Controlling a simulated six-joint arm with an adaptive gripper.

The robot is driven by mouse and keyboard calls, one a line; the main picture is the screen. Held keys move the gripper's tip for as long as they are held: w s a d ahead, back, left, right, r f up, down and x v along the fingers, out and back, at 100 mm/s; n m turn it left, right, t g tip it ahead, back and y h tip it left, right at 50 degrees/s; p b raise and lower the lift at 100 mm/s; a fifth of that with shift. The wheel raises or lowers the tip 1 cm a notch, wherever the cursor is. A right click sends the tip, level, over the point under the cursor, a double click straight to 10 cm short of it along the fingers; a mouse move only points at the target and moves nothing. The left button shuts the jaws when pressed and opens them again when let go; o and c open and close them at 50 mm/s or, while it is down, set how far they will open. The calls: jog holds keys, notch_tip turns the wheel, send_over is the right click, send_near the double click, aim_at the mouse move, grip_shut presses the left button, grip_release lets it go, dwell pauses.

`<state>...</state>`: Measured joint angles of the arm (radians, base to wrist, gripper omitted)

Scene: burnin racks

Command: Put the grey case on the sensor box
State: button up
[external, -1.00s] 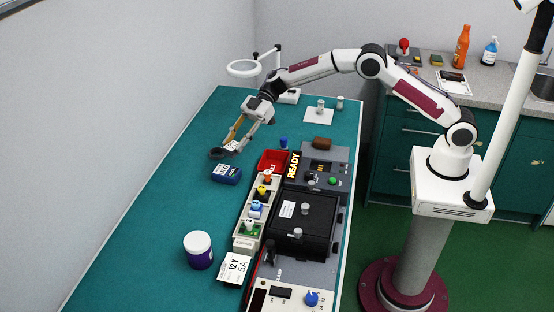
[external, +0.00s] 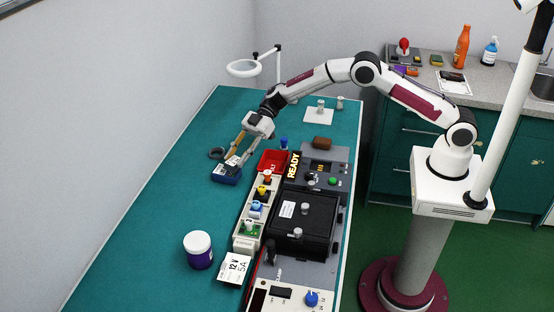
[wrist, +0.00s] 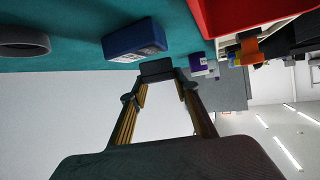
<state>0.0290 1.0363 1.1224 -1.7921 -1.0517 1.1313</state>
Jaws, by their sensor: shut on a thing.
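The grey case (external: 233,161) is small and dark with a white label on top. My gripper (external: 237,157) is shut on it; the wrist view shows the case (wrist: 157,68) between the fingertips (wrist: 160,80). The sensor box (external: 226,176) is a dark blue block with a pale label, lying on the green bench. In the external view the case appears over the back part of the sensor box. In the wrist view the sensor box (wrist: 135,42) is close to the case, but I cannot tell whether they touch.
A dark ring (external: 216,153) lies left of the gripper. A red bin (external: 272,162) and a row of coloured parts (external: 262,191) stand to the right. A purple jar with a white lid (external: 198,250) stands nearer the front. The bench left of the sensor box is clear.

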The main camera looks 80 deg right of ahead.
jog(key=shift+f, duration=0.85)
jog(key=shift+f, duration=0.1)
jog(key=o, duration=1.1)
jog(key=shift+s+d+r, duration=0.1)
jog(key=shift+d+r, duration=0.2)
jog(key=shift+d, duration=0.1)
jog(key=v, duration=1.1)
jog(key=shift+d, duration=0.1)
